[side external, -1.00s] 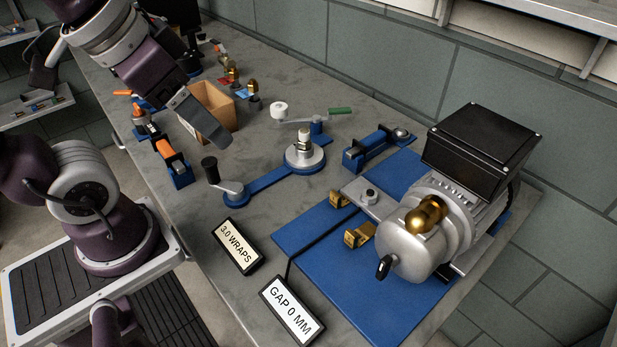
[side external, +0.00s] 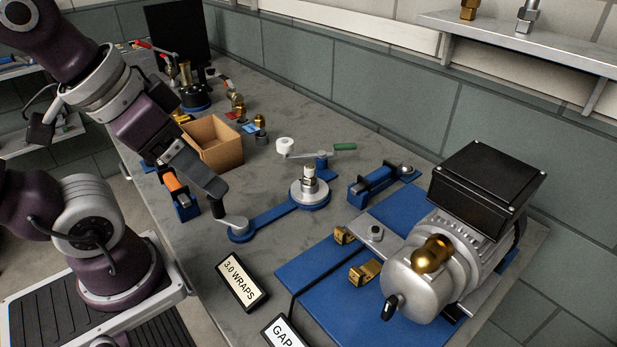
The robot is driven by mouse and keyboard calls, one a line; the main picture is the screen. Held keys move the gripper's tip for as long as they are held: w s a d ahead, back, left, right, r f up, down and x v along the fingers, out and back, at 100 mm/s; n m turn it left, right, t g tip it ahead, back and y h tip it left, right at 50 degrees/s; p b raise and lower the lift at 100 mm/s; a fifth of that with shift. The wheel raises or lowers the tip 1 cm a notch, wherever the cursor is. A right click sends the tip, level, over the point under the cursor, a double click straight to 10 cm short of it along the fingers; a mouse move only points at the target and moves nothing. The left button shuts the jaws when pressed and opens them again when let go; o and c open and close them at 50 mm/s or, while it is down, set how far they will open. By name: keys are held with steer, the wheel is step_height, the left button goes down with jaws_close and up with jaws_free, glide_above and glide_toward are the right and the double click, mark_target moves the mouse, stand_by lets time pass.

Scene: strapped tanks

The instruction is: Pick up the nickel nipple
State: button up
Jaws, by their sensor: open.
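A small silvery fitting, which looks like the nickel nipple (side external: 309,174), stands upright in a round metal holder (side external: 309,191) on a blue base. A pale band shows around its upper part. My gripper (side external: 219,188) is left of it, apart from it, pointing down and to the right. Its end appears just above the black knob (side external: 217,208) of the crank in this view; I cannot tell the depth between them. The fingers show edge-on, with nothing visible held in them.
A cardboard box (side external: 213,141) stands behind my gripper. A motor with a black box (side external: 487,178) fills the right. A "3.0 WRAPS" sign (side external: 242,281) is in front. Bare bench lies between the sign and the crank.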

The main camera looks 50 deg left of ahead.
stand_by(0.4)
steer(key=c, duration=0.3)
steer(key=shift+c, duration=0.2)
steer(key=n+g, duration=0.5)
steer(key=n, duration=1.6)
glide_above(310, 166)
step_height(310, 166, down, 12)
steer(key=shift+s+d+r, duration=0.15)
steer(key=shift+n+g, duration=0.3)
steer(key=shift+n, duration=0.1)
steer(key=f, duration=0.8)
steer(key=shift+w+a, duration=0.2)
steer(key=shift+a, duration=0.05)
steer(key=shift+c, duration=0.2)
